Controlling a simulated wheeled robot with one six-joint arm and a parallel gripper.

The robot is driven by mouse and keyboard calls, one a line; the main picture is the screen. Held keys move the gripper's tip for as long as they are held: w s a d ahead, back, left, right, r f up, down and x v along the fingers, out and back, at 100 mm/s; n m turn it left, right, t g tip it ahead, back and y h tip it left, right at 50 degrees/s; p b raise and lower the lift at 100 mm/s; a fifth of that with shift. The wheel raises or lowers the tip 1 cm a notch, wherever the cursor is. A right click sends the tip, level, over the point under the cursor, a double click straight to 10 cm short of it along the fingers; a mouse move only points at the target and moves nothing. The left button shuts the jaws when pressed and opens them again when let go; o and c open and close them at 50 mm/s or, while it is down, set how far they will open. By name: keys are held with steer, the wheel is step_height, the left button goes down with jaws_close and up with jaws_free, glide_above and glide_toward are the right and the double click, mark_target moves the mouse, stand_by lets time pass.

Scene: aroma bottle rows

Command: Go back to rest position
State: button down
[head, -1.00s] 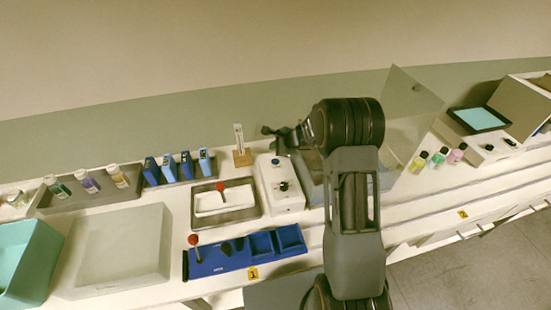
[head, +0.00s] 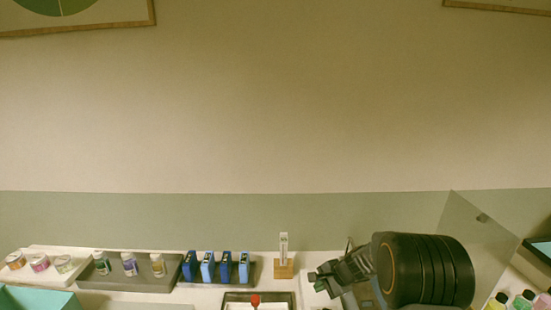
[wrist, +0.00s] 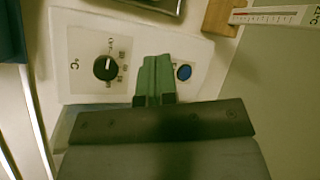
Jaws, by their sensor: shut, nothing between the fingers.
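My gripper (head: 322,280) is at the lower right of the head view, at the end of my dark arm, in front of the bench's back strip. In the wrist view my gripper (wrist: 154,80) shows its greenish fingers pressed together with nothing between them. They hang over a white control box (wrist: 135,55) with a black knob (wrist: 105,67) and a blue button (wrist: 184,72). I cannot tell the height of the fingers above the box. Most of my arm is cut off by the head view's lower edge.
A thermometer on a wooden stand (head: 284,269) is left of my gripper. A clear panel (head: 478,240) stands just right of my arm. Several blue boxes (head: 208,267) and a grey bottle tray (head: 150,285) lie farther left. The wall space above is clear.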

steer(key=s+d+r+n+t+h, duration=0.1)
steer(key=s+r+n+h, duration=0.5)
steer(key=s+r+n, duration=0.6)
steer(key=s+r, duration=0.7)
steer(key=s, duration=0.3)
steer(key=shift+s+d+t, duration=0.35)
steer(key=shift+t, duration=0.05)
stand_by(1.2)
